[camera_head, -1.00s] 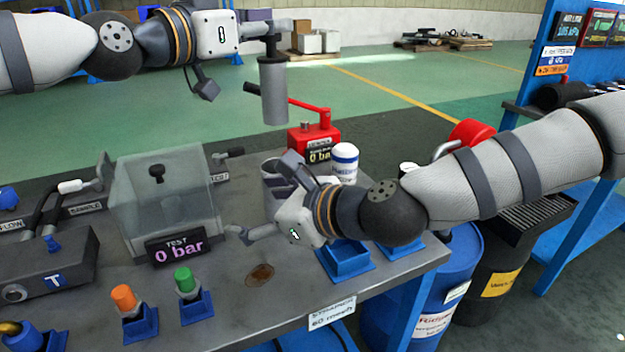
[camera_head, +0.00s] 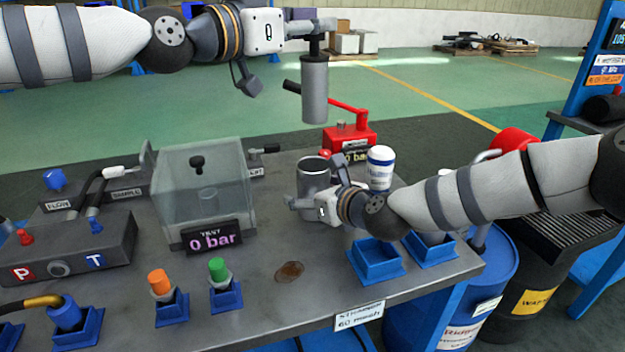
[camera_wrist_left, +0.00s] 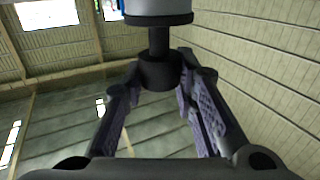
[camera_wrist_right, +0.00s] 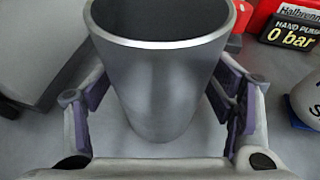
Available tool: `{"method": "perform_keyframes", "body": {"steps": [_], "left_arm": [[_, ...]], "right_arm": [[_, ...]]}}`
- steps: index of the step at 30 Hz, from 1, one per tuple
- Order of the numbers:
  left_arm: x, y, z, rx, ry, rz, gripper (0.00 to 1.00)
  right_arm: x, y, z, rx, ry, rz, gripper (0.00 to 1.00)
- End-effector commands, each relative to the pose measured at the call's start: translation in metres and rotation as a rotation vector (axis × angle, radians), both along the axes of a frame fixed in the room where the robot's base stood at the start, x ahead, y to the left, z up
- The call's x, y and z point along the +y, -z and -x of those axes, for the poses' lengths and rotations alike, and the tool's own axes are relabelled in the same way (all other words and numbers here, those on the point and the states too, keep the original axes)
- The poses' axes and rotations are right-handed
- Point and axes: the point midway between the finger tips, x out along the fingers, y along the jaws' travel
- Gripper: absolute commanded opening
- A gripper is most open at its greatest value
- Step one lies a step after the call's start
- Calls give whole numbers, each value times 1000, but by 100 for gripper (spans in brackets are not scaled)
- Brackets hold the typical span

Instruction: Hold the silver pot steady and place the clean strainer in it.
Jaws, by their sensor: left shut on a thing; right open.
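The strainer (camera_head: 315,92), a grey metal cylinder with a top stem, hangs upright from my left gripper (camera_head: 312,28) above the far side of the bench. In the left wrist view the left fingers (camera_wrist_left: 160,75) are shut on its dark stem. The silver pot (camera_head: 312,175) stands upright on the bench, lower than the strainer. My right gripper (camera_head: 316,190) is at the pot, open, with its fingers on either side. In the right wrist view the pot (camera_wrist_right: 160,85) sits between the open fingers, its mouth up. Whether they touch it I cannot tell.
A red hand pump (camera_head: 350,135) stands behind the pot, and a white bottle (camera_head: 380,168) stands to its right. A clear test box (camera_head: 205,185) stands to the left. Blue holders (camera_head: 377,262) and a brown stain (camera_head: 289,271) lie nearer the front edge.

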Motion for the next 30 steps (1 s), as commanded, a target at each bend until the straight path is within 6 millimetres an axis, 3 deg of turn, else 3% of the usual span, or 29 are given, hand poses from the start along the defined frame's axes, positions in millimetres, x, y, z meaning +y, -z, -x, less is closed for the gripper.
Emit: {"method": "perform_keyframes", "body": {"steps": [7, 15, 19, 24, 27, 30], "left_arm": [[0, -1, 0, -1, 0, 1, 0], [0, -1, 0, -1, 0, 1, 0], [-8, -1, 3, -2, 3, -2, 0], [-43, 2, 16, -12, -57, -13, 0], [-43, 9, 14, -17, -164, -16, 0], [-29, 14, 9, -21, -289, -17, 0]], "right_arm": [[1, 0, -1, 0, -1, 0, 73], [1, 0, 0, 0, -1, 0, 15], [1, 0, 0, 0, -1, 0, 15], [1, 0, 0, 0, -1, 0, 15], [1, 0, 0, 0, -1, 0, 15], [1, 0, 0, 0, -1, 0, 15]]}}
